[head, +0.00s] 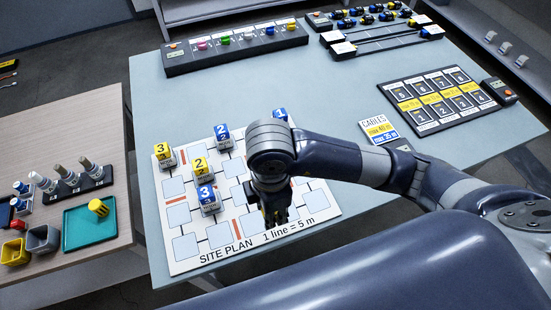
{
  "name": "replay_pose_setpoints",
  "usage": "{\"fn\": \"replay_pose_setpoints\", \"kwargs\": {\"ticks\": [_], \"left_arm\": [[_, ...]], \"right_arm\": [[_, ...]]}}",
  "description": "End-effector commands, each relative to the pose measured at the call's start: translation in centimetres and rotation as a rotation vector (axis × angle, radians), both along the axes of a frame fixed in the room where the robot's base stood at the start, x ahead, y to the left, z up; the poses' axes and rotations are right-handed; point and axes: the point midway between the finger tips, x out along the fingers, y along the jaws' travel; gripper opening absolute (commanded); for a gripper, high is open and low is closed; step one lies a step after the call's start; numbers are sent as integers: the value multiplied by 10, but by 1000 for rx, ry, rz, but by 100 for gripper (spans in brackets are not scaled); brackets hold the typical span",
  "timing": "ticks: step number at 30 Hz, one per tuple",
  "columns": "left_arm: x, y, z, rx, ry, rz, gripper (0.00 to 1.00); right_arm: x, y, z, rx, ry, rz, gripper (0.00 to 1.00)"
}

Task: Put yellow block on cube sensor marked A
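Yellow cubes stand on the white site plan board (185,255): one marked 3 (162,151) at its upper left corner and one marked 2 (200,165) nearer the middle. A short yellow ribbed piece (98,207) sits on the teal tray (80,234) at the left. I cannot make out a cube sensor marked A. My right gripper (275,215) points down over the board's lower right part, right of the blue cube marked 3 (206,195). Its dark fingers are partly hidden under the wrist, and I cannot tell whether they hold anything. My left gripper is not in view.
Blue cubes marked 2 (222,134) and 1 (280,115) also stand on the board. A rack with coloured pieces (237,45) lies at the back. A numbered panel (434,100) and a cables card (380,130) lie at the right. The table left of the rack's front is clear.

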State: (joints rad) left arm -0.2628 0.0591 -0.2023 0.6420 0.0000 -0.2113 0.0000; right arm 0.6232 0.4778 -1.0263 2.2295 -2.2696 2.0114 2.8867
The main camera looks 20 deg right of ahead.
Motion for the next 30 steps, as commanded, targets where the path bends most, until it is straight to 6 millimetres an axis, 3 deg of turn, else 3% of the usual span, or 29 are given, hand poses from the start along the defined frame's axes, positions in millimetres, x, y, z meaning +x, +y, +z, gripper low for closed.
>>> {"fn": "replay_pose_setpoints", "kwargs": {"ticks": [6, 9, 12, 15, 21, 30], "left_arm": [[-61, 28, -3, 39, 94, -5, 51], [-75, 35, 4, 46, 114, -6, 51], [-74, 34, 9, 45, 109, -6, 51], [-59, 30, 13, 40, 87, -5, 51], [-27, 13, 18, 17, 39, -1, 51], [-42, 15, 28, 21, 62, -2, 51]], "right_arm": [[57, -22, -5, -4, 2, -8, 10], [82, -31, -6, -4, 1, -6, 10], [103, -38, -8, -4, 1, -5, 10], [118, -43, -11, -2, 1, -4, 10], [130, -47, -15, -1, 1, 0, 10], [130, -47, -48, -2, 1, 0, 10]]}}
